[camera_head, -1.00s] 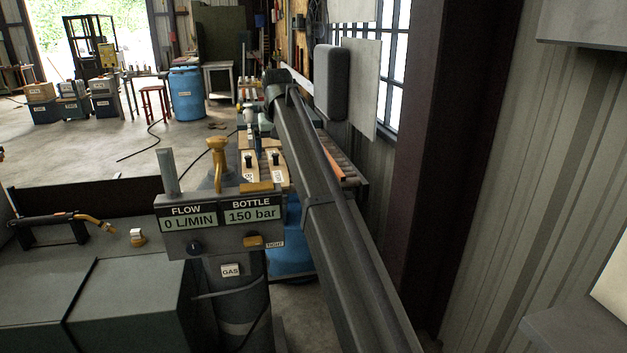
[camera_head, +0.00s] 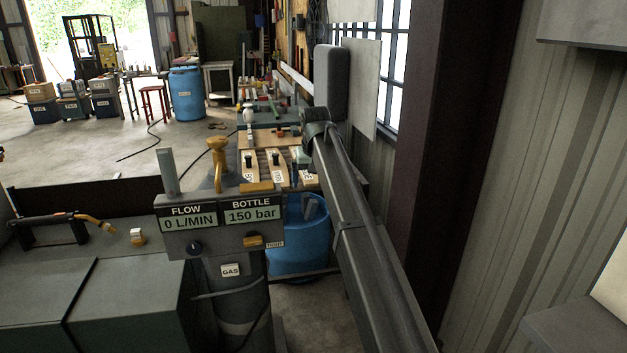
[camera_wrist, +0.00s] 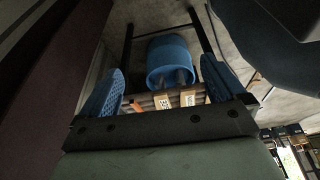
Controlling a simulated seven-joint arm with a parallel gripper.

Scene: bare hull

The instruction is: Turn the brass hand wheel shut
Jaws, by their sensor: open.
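The brass hand wheel (camera_head: 217,145) stands upright on a brass stem above the grey gas bottle (camera_head: 238,315), behind the FLOW and BOTTLE readout panel (camera_head: 219,228). The panel reads 0 L/MIN and 150 bar. I cannot make out the wheel in the wrist view. My gripper (camera_wrist: 163,66) is open and empty in the wrist view, with its two blue ribbed fingers wide apart. In the head view my arm reaches from the lower right to a point right of the wheel and well apart from it; the fingers cannot be made out there.
A blue barrel (camera_head: 298,240) stands behind the bottle, and shows between my fingers in the wrist view (camera_wrist: 160,58). A bench with labelled boards (camera_head: 277,168) lies beyond. A dark column (camera_head: 440,150) and wall close off the right. A grey welding table (camera_head: 90,285) is at left.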

